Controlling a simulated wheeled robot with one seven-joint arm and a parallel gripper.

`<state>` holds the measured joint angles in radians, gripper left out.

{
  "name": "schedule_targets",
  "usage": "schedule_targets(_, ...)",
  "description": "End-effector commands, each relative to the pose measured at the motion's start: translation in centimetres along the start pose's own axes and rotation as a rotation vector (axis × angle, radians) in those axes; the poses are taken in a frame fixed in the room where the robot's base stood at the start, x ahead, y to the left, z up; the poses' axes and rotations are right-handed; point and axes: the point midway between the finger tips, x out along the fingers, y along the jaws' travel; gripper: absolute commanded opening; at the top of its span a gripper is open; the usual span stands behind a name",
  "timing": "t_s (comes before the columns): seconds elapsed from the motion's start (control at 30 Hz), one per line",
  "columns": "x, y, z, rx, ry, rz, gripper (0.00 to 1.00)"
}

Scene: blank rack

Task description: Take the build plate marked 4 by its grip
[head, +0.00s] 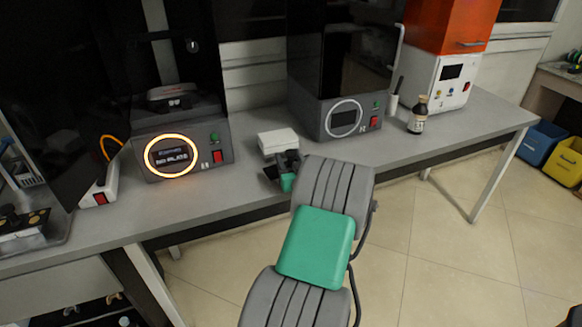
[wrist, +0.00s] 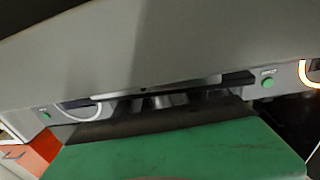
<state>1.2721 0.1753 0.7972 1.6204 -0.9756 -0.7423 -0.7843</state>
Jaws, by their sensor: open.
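I cannot make out a plate with a readable 4 or its grip in either view. My gripper (head: 284,168) is dark with a green part and hangs at the front edge of the bench (head: 236,184), just in front of a small white box (head: 278,140). It is open, and I see nothing held in it. My arm hides part of the bench edge. The wrist view appears upside down; a broad green part of mine fills its lower half, and a machine's green button (wrist: 268,83) shows at the right.
A left machine (head: 203,166) has a glowing orange ring around its display, which seems to read "no plate". A middle machine (head: 350,118) has a pale ring. A brown bottle (head: 417,117) stands right of it. Blue (head: 541,143) and yellow (head: 569,162) bins stand on the floor.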

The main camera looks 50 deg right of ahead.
Motion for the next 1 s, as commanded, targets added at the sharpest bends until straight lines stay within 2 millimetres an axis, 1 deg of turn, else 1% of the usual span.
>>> schedule_targets(0.07,0.64,-0.02,0.00,0.000,0.000,0.000,0.47)
schedule_targets(0.27,0.68,0.02,0.03,0.000,0.000,0.001,0.47)
schedule_targets(0.83,0.64,0.00,0.06,0.000,0.000,0.000,0.00)
schedule_targets(1.0,0.63,-0.01,0.09,0.001,-0.001,0.000,0.00)
